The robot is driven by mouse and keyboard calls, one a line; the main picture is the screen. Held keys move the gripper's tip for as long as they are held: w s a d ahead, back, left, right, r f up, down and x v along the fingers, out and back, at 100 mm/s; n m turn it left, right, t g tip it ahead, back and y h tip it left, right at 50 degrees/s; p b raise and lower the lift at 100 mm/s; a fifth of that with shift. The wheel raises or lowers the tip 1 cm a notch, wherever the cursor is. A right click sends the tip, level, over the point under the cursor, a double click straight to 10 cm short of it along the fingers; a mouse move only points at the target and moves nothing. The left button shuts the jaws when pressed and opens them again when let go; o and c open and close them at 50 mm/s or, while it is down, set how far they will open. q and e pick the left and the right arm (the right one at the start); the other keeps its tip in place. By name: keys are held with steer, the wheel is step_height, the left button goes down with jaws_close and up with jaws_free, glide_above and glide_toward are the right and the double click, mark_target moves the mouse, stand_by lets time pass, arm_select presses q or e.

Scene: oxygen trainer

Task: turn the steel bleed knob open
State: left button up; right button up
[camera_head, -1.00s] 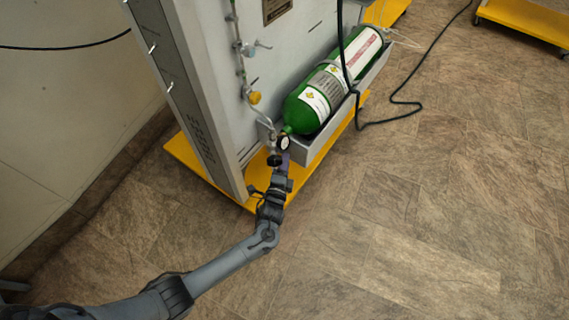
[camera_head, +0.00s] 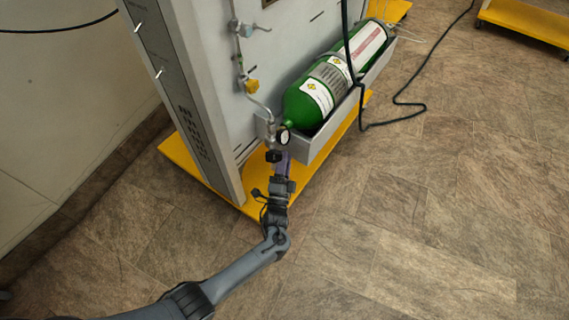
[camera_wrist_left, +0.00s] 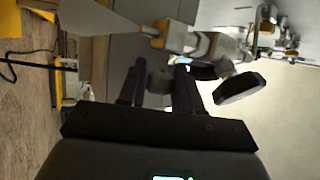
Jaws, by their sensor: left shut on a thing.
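My left gripper (camera_head: 283,163) is at the regulator below the neck of the green oxygen cylinder (camera_head: 318,98). In the left wrist view, my left gripper (camera_wrist_left: 160,88) is shut on a small grey, round steel bleed knob (camera_wrist_left: 159,80), which sits between its two dark fingers. The knob is hidden by the gripper in the head view, and I cannot tell its turn angle. A black knob (camera_head: 273,156) is just left of the fingers; it shows as a dark oval (camera_wrist_left: 240,88) in the left wrist view. My right gripper is not in view.
A round gauge (camera_head: 284,137) sits just above my fingers. The cylinder lies in a grey tray (camera_head: 345,117) over a yellow base (camera_head: 190,165). A dark hose (camera_head: 400,121) trails right. The floor in front is open.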

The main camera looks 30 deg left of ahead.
arm_select(q)
steer(key=shift+y, duration=0.3)
steer(key=o, duration=1)
steer(key=shift+c, duration=0.2)
steer(key=shift+s+f, duration=0.15)
steer(key=shift+s, duration=0.1)
steer(key=p+v, duration=0.2)
steer(key=v, duration=0.8)
steer(key=shift+f, duration=0.2)
